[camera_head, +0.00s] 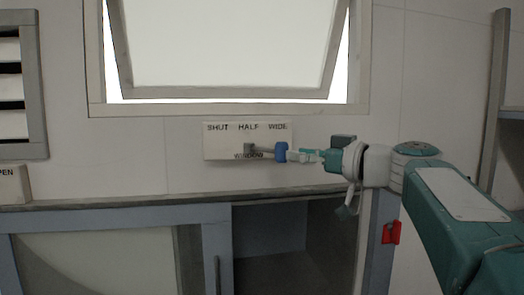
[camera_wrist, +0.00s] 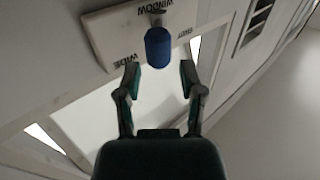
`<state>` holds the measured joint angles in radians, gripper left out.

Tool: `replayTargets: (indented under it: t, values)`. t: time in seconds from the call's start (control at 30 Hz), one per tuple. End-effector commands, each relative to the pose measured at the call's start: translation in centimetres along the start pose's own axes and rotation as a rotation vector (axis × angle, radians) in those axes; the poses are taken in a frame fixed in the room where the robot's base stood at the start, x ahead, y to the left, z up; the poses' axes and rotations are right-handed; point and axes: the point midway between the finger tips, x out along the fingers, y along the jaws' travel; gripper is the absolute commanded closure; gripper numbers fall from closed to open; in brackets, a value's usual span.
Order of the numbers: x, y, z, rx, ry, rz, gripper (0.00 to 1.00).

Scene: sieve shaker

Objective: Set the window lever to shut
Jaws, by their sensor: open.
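The window lever has a blue knob (camera_head: 281,152) on a short grey arm and is mounted on a pale plate (camera_head: 222,142) marked SHUT, HALF, WIDE and WINDOW. In the head view the knob points right, below the WIDE mark. The window (camera_head: 225,45) above is tilted open. My gripper (camera_head: 302,156) is just right of the knob, level with it. In the wrist view my gripper (camera_wrist: 160,80) has its fingers apart, with the blue knob (camera_wrist: 158,46) just ahead of and between the fingertips.
A counter edge (camera_head: 130,202) runs below the plate, over a cabinet with an open bay (camera_head: 285,255). A red item (camera_head: 391,232) is on the cabinet's right post. A louvered vent (camera_head: 12,85) and a plate reading "PEN" (camera_head: 12,185) are at far left.

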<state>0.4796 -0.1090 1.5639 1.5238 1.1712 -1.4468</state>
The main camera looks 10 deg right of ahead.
Motion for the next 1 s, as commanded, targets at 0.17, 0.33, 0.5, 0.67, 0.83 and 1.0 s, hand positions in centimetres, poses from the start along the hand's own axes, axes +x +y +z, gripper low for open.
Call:
replayTargets:
  t: [0.17,0.33,0.5,0.67,0.83,1.0]
  values:
    - [3.5,-0.1,0.1,0.002,-0.002,-0.004,0.5]
    - [6.0,-0.1,0.1,0.001,-0.002,-0.002,0.5]
    - [7.0,-0.1,0.1,0.001,-0.001,0.0,0.5]
    - [7.1,-0.1,0.1,0.001,-0.002,0.001,0.5]
    - [7.1,-0.1,0.1,0.001,-0.002,0.001,0.85]
    - [7.0,0.0,0.1,0.001,-0.002,0.001,1.0]
